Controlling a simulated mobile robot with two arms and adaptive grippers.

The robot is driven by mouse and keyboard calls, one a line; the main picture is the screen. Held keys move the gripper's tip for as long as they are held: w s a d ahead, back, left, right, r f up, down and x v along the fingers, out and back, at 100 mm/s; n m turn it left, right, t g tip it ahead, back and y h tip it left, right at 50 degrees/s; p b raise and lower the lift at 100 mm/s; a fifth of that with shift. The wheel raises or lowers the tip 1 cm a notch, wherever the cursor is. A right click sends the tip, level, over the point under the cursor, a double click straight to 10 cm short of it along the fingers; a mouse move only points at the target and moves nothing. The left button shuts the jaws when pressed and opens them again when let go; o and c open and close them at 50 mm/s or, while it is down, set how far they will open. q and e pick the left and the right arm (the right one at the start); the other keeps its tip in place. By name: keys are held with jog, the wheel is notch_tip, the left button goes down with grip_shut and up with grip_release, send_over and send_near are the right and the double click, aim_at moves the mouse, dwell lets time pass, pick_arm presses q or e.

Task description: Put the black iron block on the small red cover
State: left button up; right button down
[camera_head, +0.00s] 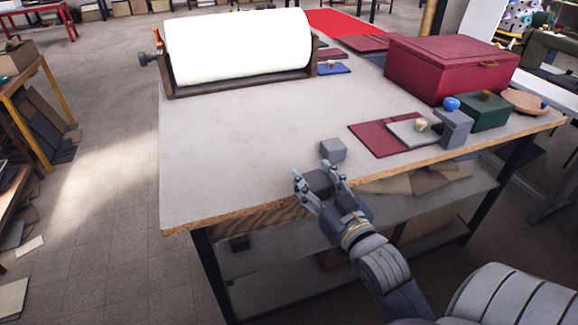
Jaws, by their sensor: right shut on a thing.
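My right gripper (315,171) is at the table's front edge, its fingers closed around a dark block, the black iron block (317,182). Whether the block touches the tabletop is hard to tell. A flat dark red piece (368,137), which looks like the small red cover, lies on the table to the right of and beyond the gripper. A grey flat piece (402,130) with a light knob lies against or over its right side. A lighter grey cube (333,149) stands just beyond the gripper. My left gripper is out of view.
A large red box (450,70), a grey block (456,130) with a blue knob and a green box (486,112) stand at the right. A white roll (238,48) in a dark frame is at the back left. The table's left and middle (235,135) are clear.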

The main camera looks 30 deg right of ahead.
jog(key=w+d, duration=0.1)
jog(key=w, duration=0.4)
jog(key=w+d+p, duration=0.1)
jog(key=w, duration=0.3)
jog(key=w+d+f, duration=0.1)
jog(key=w, duration=0.4)
jog(key=shift+w+d+p, duration=0.25)
jog(key=shift+w+p, duration=0.05)
jog(key=shift+p, duration=0.05)
jog(key=shift+w+d+f, duration=0.1)
jog(key=shift+w+f, duration=0.4)
jog(key=shift+f, duration=0.25)
jog(key=shift+f+p, duration=0.65)
jog(key=shift+f, duration=0.15)
jog(key=shift+f, duration=0.15)
jog(key=c, duration=1.1)
grip_release()
jog(key=shift+f, duration=0.3)
jog(key=o, duration=0.4)
jog(key=shift+s+r, duration=0.1)
jog(key=shift+s, duration=0.05)
jog(key=shift+c, duration=0.2)
